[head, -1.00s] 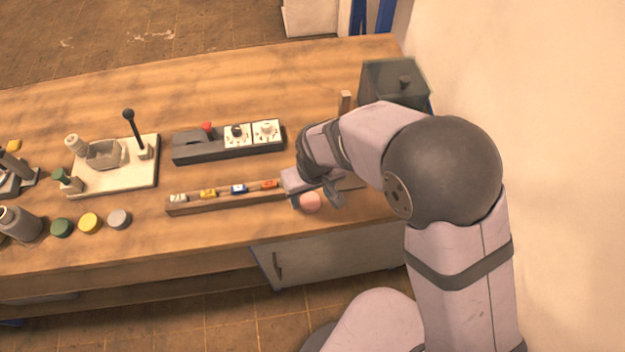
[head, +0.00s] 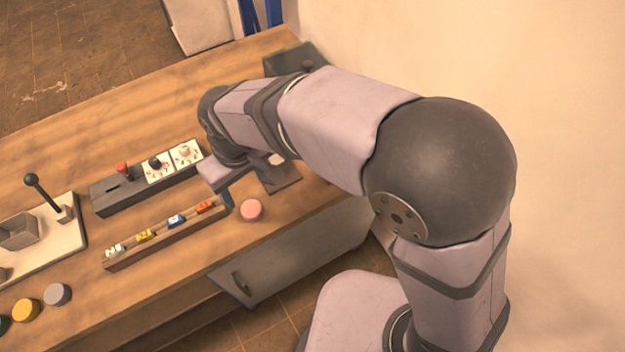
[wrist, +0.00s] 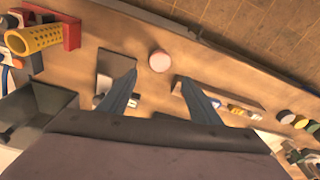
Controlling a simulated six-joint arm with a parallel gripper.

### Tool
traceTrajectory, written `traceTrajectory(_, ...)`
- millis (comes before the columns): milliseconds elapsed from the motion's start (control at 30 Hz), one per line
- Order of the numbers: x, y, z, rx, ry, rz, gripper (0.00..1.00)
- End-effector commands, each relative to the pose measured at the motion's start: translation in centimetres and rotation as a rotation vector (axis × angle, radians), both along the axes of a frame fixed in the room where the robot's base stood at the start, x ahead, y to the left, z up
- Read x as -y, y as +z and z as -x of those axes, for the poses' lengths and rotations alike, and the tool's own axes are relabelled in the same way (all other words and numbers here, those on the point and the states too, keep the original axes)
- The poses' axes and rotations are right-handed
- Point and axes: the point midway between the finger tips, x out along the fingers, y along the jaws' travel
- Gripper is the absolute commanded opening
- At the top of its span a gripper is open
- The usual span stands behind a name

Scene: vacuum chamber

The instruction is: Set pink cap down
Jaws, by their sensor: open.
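The pink cap (head: 251,210) lies flat on the wooden workbench near its front edge, to the right of the rack end. It also shows in the wrist view (wrist: 160,61), just beyond my fingertips. My gripper (wrist: 157,79) is open, with its two dark fingers spread apart and nothing between them. In the head view my gripper (head: 226,196) is up and left of the cap, clear of it; part of it is hidden behind my wrist.
A narrow rack (head: 165,236) with several coloured pieces lies left of the cap. A dark control box (head: 150,178) with knobs stands behind it. Yellow and grey caps (head: 57,294) sit farther left. A dark flat plate (head: 279,174) lies behind the cap.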

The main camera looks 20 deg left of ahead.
Motion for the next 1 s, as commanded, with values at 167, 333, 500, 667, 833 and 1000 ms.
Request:
traceTrajectory(167,2.4,0.0,-1.9,-0.003,-0.063,0.005,0.58)
traceTrajectory(333,9.3,-0.1,-5.4,-0.015,-0.225,0.021,0.58)
traceTrajectory(500,19.3,-0.5,-7.6,-0.037,-0.458,0.039,0.58)
traceTrajectory(667,27.9,-1.2,-6.6,-0.064,-0.677,0.052,0.58)
traceTrajectory(833,33.9,-2.0,-4.0,-0.089,-0.856,0.058,0.58)
traceTrajectory(1000,36.7,-2.5,-2.0,-0.104,-0.957,0.059,0.58)
